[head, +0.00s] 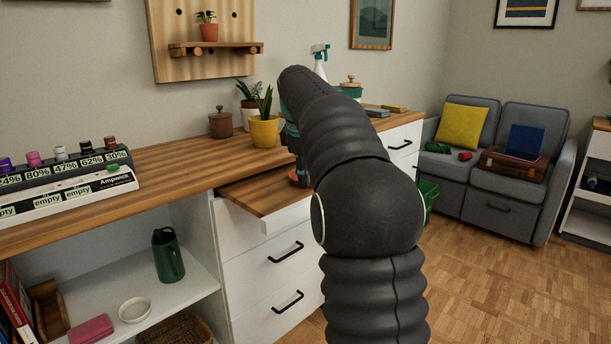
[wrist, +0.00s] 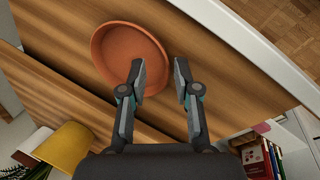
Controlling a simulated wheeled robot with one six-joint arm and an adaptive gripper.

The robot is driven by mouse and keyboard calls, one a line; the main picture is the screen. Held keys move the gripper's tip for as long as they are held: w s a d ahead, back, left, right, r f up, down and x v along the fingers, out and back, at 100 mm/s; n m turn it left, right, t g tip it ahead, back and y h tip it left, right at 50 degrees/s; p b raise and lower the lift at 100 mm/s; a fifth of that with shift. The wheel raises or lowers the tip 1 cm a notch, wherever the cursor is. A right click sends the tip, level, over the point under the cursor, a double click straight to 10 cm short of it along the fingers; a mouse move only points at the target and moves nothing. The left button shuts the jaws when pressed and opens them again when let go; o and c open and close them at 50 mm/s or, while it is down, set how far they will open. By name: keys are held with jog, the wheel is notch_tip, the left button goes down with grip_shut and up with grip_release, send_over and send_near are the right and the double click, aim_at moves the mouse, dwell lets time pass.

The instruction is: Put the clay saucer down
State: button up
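The clay saucer (wrist: 118,50) is a shallow, round, orange-brown dish. In the wrist view it appears to lie flat, open side up, on the pull-out wooden board (wrist: 225,75). In the head view only a small part of the saucer (head: 301,180) shows beside my arm, over the board (head: 252,194). My gripper (wrist: 160,70) is open, its fingers apart on either side of the saucer's near right rim. One finger is over the inside of the saucer and the other is outside it. I see a gap between the fingers and the rim. In the head view my arm mostly hides the gripper.
A yellow pot with a plant (head: 265,132) stands on the desktop behind the board, near my gripper. A brown lidded jar (head: 220,123) and a display rack (head: 65,180) are further left. White drawers (head: 275,262) are below the board. The board's left part is clear.

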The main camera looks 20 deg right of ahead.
jog(key=p+v, duration=0.2)
jog(key=v, duration=0.9)
jog(key=shift+p, duration=0.35)
jog(key=s+a+f+m+t+y, duration=0.1)
jog(key=s+a+f+m, duration=0.15)
jog(key=s+a, duration=0.4)
jog(key=s+a+f+m+t, duration=0.1)
jog(key=s+a+f+m, duration=0.15)
jog(key=s, duration=0.65)
jog(key=s+a+f+m, duration=0.2)
jog(key=s+a+f, duration=0.1)
jog(key=s+f, duration=0.5)
jog(key=s+a+f+m+t+y, duration=0.1)
jog(key=s+a+f+m, duration=0.2)
jog(key=s+f, duration=0.5)
jog(key=shift+s+f, duration=0.35)
jog(key=shift+f, duration=0.15)
